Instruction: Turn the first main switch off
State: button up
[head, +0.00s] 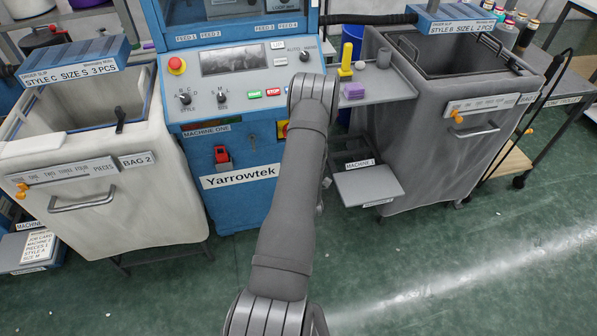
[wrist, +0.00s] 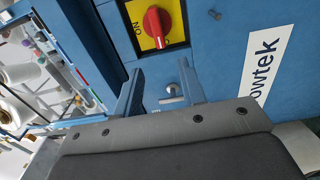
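The main switch is a red rotary knob (wrist: 157,22) on a yellow plate (wrist: 176,33) on the blue front of machine one. In the wrist view the plate reads "ON" beside the knob. In the head view only a sliver of the plate (head: 283,131) shows beside my arm, which hides the rest. My gripper (wrist: 161,68) is open and empty. Its two fingers point at the blue panel, just below the switch plate in the wrist view, apart from the knob. My arm hides the gripper in the head view.
A silver keylike part (wrist: 172,95) shows between the fingers. A red padlock (head: 221,155) hangs on the machine front. A grey shelf (head: 385,88) and bins (head: 80,180) flank the machine. The green floor in front is clear.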

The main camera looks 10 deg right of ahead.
jog(key=s, duration=0.7)
jog(key=shift+w, duration=0.1)
jog(key=w, duration=1.7)
jog(key=shift+w, duration=0.2)
